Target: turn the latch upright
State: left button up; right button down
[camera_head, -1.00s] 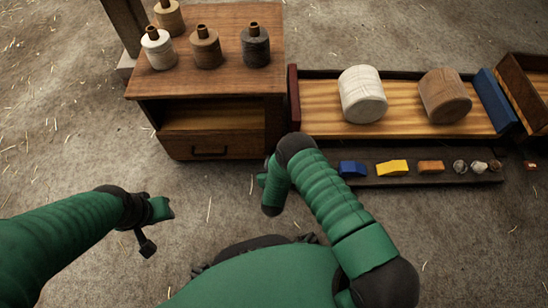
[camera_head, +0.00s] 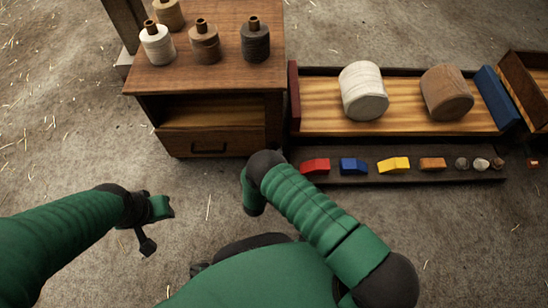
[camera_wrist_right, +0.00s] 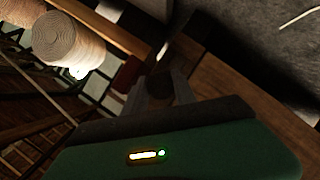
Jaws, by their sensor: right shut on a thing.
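In the right wrist view my right gripper (camera_wrist_right: 167,87) is shut on a small dark, rounded piece (camera_wrist_right: 184,90), which I take to be the latch. It is in deep shadow, so I cannot tell its angle. In the head view my right forearm ends near the front right corner of the wooden cabinet (camera_head: 225,78); the gripper's fingers and the latch are hidden there. My left gripper (camera_head: 147,245) hangs over bare floor at the left, away from the cabinet. Its fingers are too small and dark to tell open from shut.
To the right, a wooden tray (camera_head: 322,115) holds two large rolls (camera_head: 363,91). A dark strip before it carries red (camera_head: 316,166), blue and yellow blocks. The front floor is clear.

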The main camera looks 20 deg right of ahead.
jog(key=shift+a, duration=0.2)
jog(key=c, duration=1)
grip_release()
jog(key=shift+f, duration=0.1)
jog(key=shift+c, duration=0.2)
jog(key=shift+d, duration=0.1)
